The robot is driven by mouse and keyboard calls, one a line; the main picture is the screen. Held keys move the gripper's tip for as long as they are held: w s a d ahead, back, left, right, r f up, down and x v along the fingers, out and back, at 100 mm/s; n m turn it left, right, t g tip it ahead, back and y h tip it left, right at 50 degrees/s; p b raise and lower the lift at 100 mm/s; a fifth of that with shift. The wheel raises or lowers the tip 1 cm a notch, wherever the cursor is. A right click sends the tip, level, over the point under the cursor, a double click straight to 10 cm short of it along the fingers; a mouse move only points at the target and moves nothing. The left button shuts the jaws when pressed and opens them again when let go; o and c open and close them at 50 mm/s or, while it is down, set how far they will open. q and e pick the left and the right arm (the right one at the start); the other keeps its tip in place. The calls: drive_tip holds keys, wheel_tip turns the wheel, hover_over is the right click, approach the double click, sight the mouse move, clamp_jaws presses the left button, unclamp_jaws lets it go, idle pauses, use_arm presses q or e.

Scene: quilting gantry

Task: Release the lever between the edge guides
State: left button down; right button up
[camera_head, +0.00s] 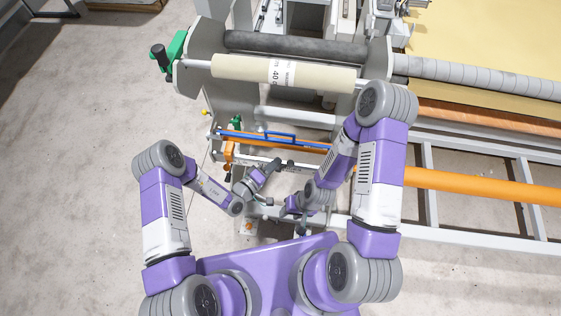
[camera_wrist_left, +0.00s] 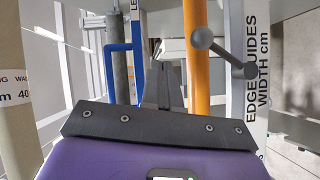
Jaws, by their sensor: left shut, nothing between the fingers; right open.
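The lever (camera_wrist_left: 226,54) is a grey rod with a ball at each end. In the left wrist view it slants across the orange bar (camera_wrist_left: 197,75) towards the white rail marked EDGE GUIDES WIDTH cm (camera_wrist_left: 258,65). I cannot make the lever out clearly in the head view. My left gripper (camera_head: 285,163) is by the white rail; its dark fingers (camera_wrist_left: 163,88) are shut and empty, left of the lever and apart from it in the wrist view. My right gripper (camera_head: 284,212) is lower, in front of the rail, open; its fingers are small and partly hidden.
A blue handle (camera_head: 270,133) lies along the orange bar. An orange clamp (camera_head: 229,150) stands at the bar's left end. A labelled fabric roll (camera_head: 235,69) lies behind. My right arm covers the rail's right part. Bare floor (camera_head: 75,190) is free on the left.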

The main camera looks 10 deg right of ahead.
use_arm(q)
drive_tip(key=s+a+r, duration=0.3)
drive_tip(key=s+a, duration=0.2)
drive_tip(key=shift+s+a, duration=0.4)
drive_tip(key=s+d+m+g+h+b, duration=0.15)
drive_tip(key=s+d+g+b, duration=0.25)
drive_tip(key=s+g, duration=0.4)
drive_tip(key=s+a+f+m+g+y+b, duration=0.1)
drive_tip(key=s+a+f+g+y+b, duration=0.1)
drive_tip(key=s+a+f+g+y, duration=0.45)
drive_tip(key=w+a+f+t+y+b, duration=0.2)
drive_tip(key=a+f+t+y+b, duration=0.1)
drive_tip(key=a+f, duration=0.5)
drive_tip(key=shift+w+a+t+y, duration=0.3)
drive_tip(key=shift+a+t+y, duration=0.25)
drive_tip(key=shift+t, duration=0.6)
